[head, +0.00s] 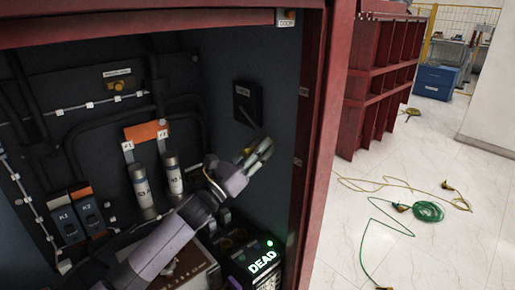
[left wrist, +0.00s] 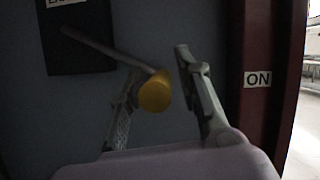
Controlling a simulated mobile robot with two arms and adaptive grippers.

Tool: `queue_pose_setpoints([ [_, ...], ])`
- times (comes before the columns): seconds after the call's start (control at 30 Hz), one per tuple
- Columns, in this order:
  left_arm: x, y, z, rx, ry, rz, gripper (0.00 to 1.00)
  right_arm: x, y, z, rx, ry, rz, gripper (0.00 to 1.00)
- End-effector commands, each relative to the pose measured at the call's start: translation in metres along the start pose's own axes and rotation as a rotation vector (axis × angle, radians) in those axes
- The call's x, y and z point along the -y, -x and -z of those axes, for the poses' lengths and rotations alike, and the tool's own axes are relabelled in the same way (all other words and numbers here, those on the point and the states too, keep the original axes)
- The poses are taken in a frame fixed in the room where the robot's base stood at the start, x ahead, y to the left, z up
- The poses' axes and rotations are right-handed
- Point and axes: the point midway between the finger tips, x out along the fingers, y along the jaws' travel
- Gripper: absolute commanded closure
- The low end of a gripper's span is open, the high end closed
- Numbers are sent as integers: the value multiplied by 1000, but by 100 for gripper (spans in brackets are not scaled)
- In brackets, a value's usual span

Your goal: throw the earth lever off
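The earth lever is a thin grey rod ending in a yellow knob (left wrist: 154,92). It comes from a dark labelled plate (left wrist: 80,40) on the cabinet's inner side wall; the plate also shows in the head view (head: 247,104). My left gripper (left wrist: 160,80) is open, with one finger on each side of the knob; a gap shows by the right finger, and I cannot tell whether the left finger touches. In the head view my left gripper (head: 258,152) is just below the plate and largely hides the lever's end. My right gripper is not in view.
An "ON" label (left wrist: 257,79) is on the red cabinet frame. Below my arm, a box with a lit green "DEAD" display (head: 262,262) stands in the cabinet. Grey cylinders (head: 142,186) and switches (head: 80,212) are at left. Green cable (head: 428,211) lies on the floor outside.

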Motion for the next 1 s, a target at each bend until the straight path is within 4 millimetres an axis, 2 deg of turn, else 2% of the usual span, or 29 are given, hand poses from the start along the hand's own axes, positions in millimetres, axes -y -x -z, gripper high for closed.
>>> queue_pose_setpoints([
  [0.03,0,0,0,0,0,0,74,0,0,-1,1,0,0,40],
  [0.43,0,0,0,0,0,-1,100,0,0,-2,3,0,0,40],
  [1.0,0,0,0,0,1,-1,100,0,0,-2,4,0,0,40],
])
